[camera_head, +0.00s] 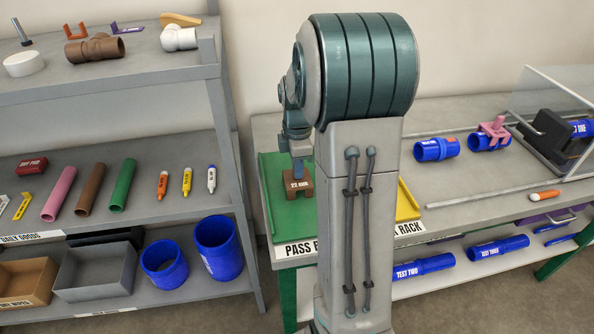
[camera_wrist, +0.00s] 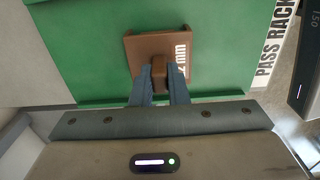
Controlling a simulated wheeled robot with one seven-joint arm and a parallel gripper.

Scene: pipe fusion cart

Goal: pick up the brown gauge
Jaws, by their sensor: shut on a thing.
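The brown gauge (camera_head: 299,184) is a small block with a white "22 mm" label, at the green pass rack on the bench in the head view. In the wrist view the brown gauge (camera_wrist: 183,71) is over the green surface, and its raised middle part sits between my fingers. My gripper (camera_wrist: 159,79) is shut on that part. In the head view my gripper (camera_head: 299,163) comes down on the gauge from above, partly hidden by my arm. I cannot tell whether the gauge touches the green surface.
The green pass rack (camera_head: 270,215) has a raised rim. A yellow rack (camera_head: 408,203) lies right of my arm. Blue pipes (camera_head: 436,149) and a dark clamp machine (camera_head: 553,137) stand farther right. A grey shelf (camera_head: 130,205) with tubes, markers and bins is at left.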

